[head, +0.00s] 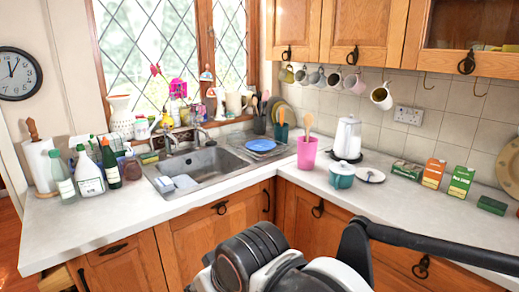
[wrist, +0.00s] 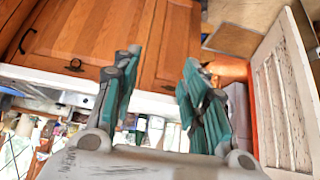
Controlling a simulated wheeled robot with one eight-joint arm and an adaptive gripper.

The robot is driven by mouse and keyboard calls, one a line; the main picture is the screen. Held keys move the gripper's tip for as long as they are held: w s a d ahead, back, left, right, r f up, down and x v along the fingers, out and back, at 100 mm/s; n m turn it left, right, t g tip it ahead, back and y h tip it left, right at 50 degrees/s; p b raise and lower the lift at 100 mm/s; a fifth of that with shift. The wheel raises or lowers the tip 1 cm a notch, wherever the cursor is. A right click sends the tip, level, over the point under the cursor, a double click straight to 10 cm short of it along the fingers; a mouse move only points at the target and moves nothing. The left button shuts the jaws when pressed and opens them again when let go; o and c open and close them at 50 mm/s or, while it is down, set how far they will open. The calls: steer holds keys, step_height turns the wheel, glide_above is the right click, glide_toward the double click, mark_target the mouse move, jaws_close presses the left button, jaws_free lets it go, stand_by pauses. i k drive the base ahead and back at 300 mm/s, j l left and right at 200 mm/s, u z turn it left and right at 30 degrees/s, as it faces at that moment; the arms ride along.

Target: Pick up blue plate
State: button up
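The blue plate (head: 260,145) lies on the drainer side of the metal sink in the head view, near the corner of the counter. In the head view my arm is at the bottom, in front of the cupboards and well short of the plate. The gripper's fingers do not show there.
The sink (head: 190,172) has an upright tap (head: 197,135). A pink cup (head: 307,153) with utensils, a teal pot (head: 342,176) and a white kettle (head: 348,138) stand right of the plate. Bottles (head: 88,170) stand at left. The front counter strip is clear.

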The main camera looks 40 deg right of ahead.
mark_target(257, 145)
steer(key=i+z, duration=0.25)
steer(key=i, duration=0.7)
steer(key=i+j+z, duration=0.1)
steer(key=i+z, duration=0.2)
steer(key=i, duration=0.7)
